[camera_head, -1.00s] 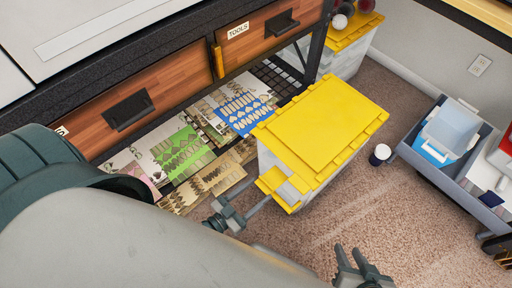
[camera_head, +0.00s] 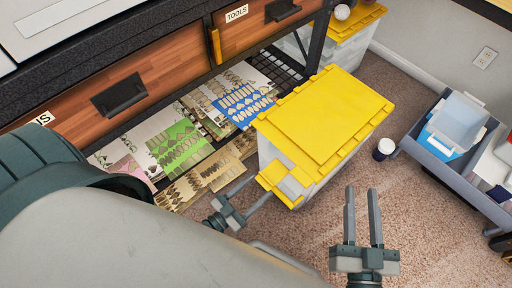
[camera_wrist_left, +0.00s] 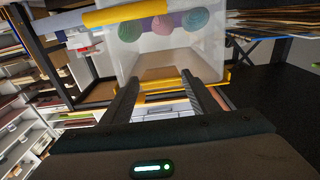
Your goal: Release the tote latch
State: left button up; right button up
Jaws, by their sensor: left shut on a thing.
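The tote (camera_head: 266,152) is a pale box with a yellow lid (camera_head: 328,115), standing on the carpet. A yellow latch flap (camera_head: 271,176) shows at its near-left end, beside a pale grey piece. My left gripper (camera_head: 251,193) reaches this end from the lower left, its two fingers spread around the latch area and shut on the latch. In the left wrist view the fingertips (camera_wrist_left: 160,78) stand apart with yellow and pale surfaces between them; the exact contact is unclear. My right gripper (camera_head: 362,192) is open and empty, fingers pointing up the picture, right of the tote and apart from it.
A bench with wooden drawers (camera_head: 140,87) stands at the back left, with patterned sheets (camera_head: 183,145) on the shelf below. A dark cup (camera_head: 384,149) stands right of the tote, beside a grey cart (camera_head: 440,152). Carpet is clear at the lower right.

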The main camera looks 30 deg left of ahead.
pick_arm(q)
jog(key=o, duration=1.3)
jog(key=shift+s+f, duration=0.15)
jog(key=shift+f, duration=0.1)
jog(key=shift+o, duration=1)
jog(key=shift+r, duration=0.1)
pick_arm(e)
jog(key=shift+f, duration=0.1)
pick_arm(q)
jog(key=v, duration=1.7)
jog(key=shift+s, duration=0.2)
pick_arm(e)
jog(key=shift+w+d+f+g, duration=0.1)
jog(key=shift+f+g, duration=0.2)
jog(key=shift+f, duration=0.15)
